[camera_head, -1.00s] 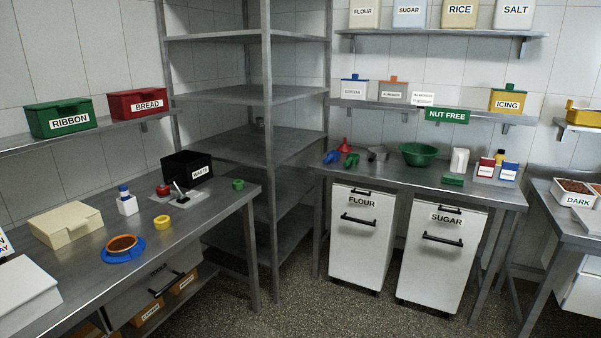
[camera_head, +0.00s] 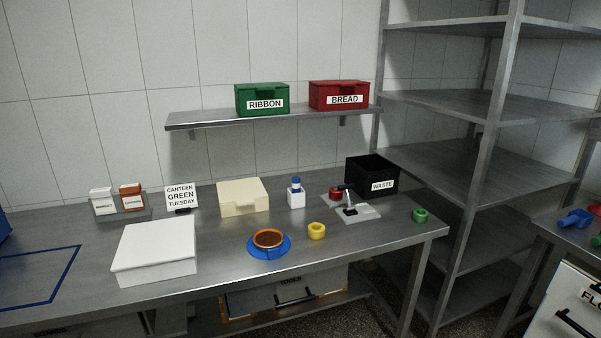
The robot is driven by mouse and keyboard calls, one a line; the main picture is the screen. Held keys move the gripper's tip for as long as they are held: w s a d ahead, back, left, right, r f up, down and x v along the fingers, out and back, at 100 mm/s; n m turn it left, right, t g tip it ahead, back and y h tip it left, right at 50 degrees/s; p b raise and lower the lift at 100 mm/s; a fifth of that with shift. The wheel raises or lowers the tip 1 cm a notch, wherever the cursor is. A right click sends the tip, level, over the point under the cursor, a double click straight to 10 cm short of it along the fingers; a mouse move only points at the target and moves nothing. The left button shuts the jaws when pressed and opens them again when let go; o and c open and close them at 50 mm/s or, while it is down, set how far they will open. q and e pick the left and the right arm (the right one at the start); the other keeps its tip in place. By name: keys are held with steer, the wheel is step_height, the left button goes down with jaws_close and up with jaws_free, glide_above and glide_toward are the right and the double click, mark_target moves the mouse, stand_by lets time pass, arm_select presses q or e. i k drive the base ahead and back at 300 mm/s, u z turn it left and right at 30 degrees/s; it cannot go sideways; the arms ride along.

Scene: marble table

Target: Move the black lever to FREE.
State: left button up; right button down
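The black lever (camera_head: 349,201) stands on a pale base plate (camera_head: 365,213) at the right part of the steel table, just in front of the black WASTE bin. A red round part (camera_head: 335,193) sits beside the lever at the plate's back left. No FREE marking is readable. Neither of my grippers is in view.
On the table (camera_head: 220,285) are a yellow ring (camera_head: 316,231), blue dish (camera_head: 269,248), green ring (camera_head: 420,215), WASTE bin (camera_head: 372,175), blue-capped bottle (camera_head: 296,193), cream box (camera_head: 243,197) and white box (camera_head: 156,250). A shelf (camera_head: 270,116) above holds RIBBON and BREAD boxes.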

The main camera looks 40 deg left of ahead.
mark_target(347, 187)
steer(key=u, duration=1.1)
steer(key=i, duration=1.1)
steer(key=u, duration=0.9)
